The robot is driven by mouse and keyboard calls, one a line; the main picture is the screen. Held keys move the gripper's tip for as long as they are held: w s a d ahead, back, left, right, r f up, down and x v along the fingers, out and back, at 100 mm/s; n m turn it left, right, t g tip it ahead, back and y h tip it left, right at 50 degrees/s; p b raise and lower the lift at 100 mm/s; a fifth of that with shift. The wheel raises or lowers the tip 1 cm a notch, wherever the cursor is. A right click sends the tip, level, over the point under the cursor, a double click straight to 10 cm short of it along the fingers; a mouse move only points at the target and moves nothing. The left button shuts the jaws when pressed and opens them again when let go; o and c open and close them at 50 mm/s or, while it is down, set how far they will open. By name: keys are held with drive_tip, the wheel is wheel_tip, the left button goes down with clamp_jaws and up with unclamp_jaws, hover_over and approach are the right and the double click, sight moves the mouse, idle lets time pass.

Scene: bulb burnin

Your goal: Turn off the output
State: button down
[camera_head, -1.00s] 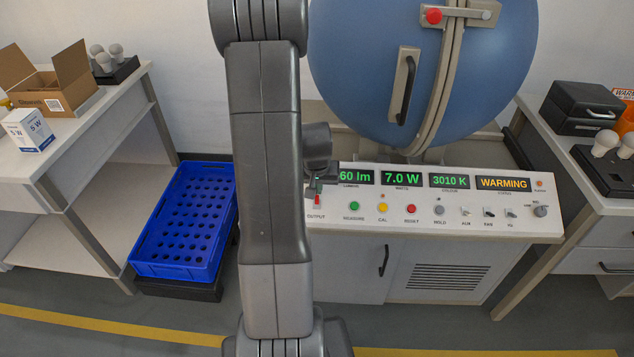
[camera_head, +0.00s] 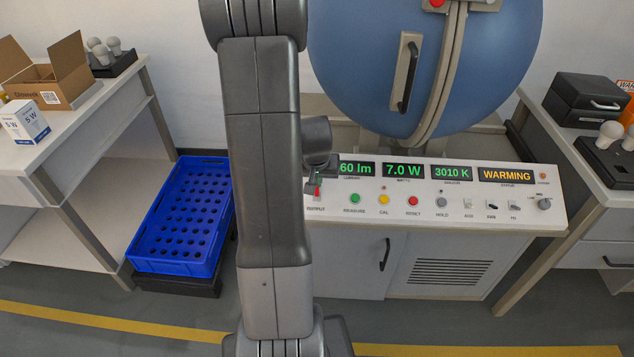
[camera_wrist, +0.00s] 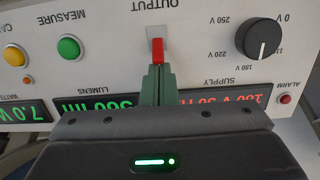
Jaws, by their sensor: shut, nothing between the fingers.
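The red OUTPUT switch (camera_wrist: 158,48) sits on a pale square plate on the white control panel (camera_wrist: 110,30), with the OUTPUT label beside it. It also shows in the head view (camera_head: 317,192), just right of my arm. My gripper (camera_wrist: 157,72) is shut with nothing between its green fingers. Its fingertips are right at the red lever in the wrist view; I cannot tell whether they touch it. In the head view my gripper (camera_head: 312,184) is partly hidden behind my arm. The displays read 7.0 W, 3010 K and WARMING (camera_head: 506,176).
Near the switch are a black supply knob (camera_wrist: 262,38), a green MEASURE button (camera_wrist: 68,48) and a yellow CAL button (camera_head: 384,199). A red RESET button (camera_head: 413,201) is farther right. The blue sphere (camera_head: 385,60) stands behind the panel. A blue crate (camera_head: 140,262) is at left.

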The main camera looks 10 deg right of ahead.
sight(317, 190)
drive_tip(key=shift+s+a+f+t+b, duration=0.1)
drive_tip(key=shift+s+f+t+b, duration=0.2)
drive_tip(key=shift+b, duration=1.1)
drive_tip(key=shift+s+t+b, duration=0.1)
drive_tip(key=shift+t+b, duration=0.3)
drive_tip(key=shift+b, duration=0.95)
drive_tip(key=b, duration=0.2)
drive_tip(key=t+b, duration=0.1)
drive_tip(key=b, duration=0.1)
drive_tip(key=shift+s+a+f+h, duration=0.1)
drive_tip(key=shift+s+f+h, duration=0.05)
drive_tip(key=shift+s+h, duration=0.15)
drive_tip(key=b, duration=0.2)
drive_tip(key=t+b, duration=0.1)
drive_tip(key=b, duration=0.1)
drive_tip(key=shift+s+a+r+b, duration=0.15)
drive_tip(key=shift+s+r+b, duration=0.1)
drive_tip(key=shift+s+b, duration=0.15)
drive_tip(key=shift+b, duration=0.5)
drive_tip(key=shift+s+a+f+b, duration=0.1)
drive_tip(key=shift+s+b, duration=0.35)
drive_tip(key=shift+b, duration=0.5)
drive_tip(key=shift+s, duration=0.2)
